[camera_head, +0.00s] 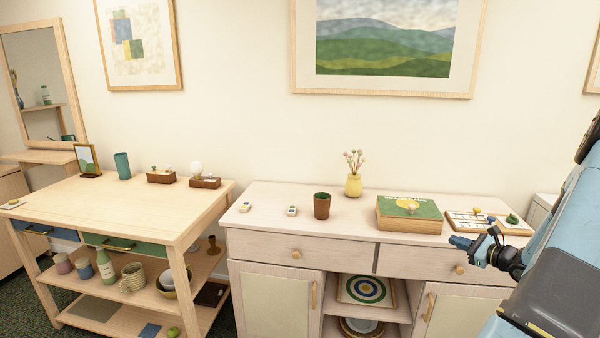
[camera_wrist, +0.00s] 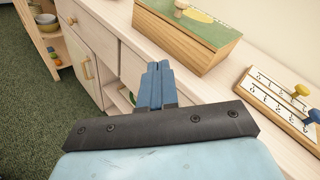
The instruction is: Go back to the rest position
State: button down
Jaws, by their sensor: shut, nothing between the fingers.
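My gripper (camera_head: 457,242) shows at the right in the head view, in front of the pale sideboard (camera_head: 267,218) at about the height of its top edge. In the wrist view my gripper (camera_wrist: 157,66) has its two blue fingers together with nothing between them. A wooden box with a green printed lid (camera_head: 409,213) stands on the sideboard just behind and left of the gripper. The wrist view also shows this box (camera_wrist: 190,47) beyond the fingers. No object touches the fingers as far as I can see.
A board with pegs (camera_head: 489,222) lies on the sideboard's right end. A brown cup (camera_head: 322,206), a yellow vase (camera_head: 353,186) and two small pale items stand further left. A wooden shelf table (camera_head: 110,207) stands at the left. Carpet (camera_wrist: 45,120) lies clear in front.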

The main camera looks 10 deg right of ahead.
jog(key=s+a+r+n+g, duration=0.2)
jog(key=a+r+n+g, duration=0.3)
jog(key=a, duration=0.5)
jog(key=s+a+r+n+g+y, duration=0.15)
jog(key=a+r+n, duration=0.25)
jog(key=a+r, duration=0.4)
jog(key=s+a+r+n+g, duration=0.3)
jog(key=a+r+n+g, duration=0.15)
jog(key=a, duration=0.65)
jog(key=s+a+r+n+h, duration=0.2)
jog(key=s+a+r+n, duration=0.1)
jog(key=s, duration=0.4)
jog(key=s+a+r+n+t+h, duration=0.1)
jog(key=s+a+r+n+h, duration=0.2)
jog(key=s, duration=0.5)
jog(key=s+a+r+n+h, duration=0.3)
jog(key=s+r+n, duration=0.1)
jog(key=s+n, duration=0.2)
jog(key=shift+s+r+n+t, duration=0.25)
jog(key=shift+s+n+t, duration=0.15)
jog(key=shift+s, duration=0.35)
jog(key=shift+a, duration=0.1)
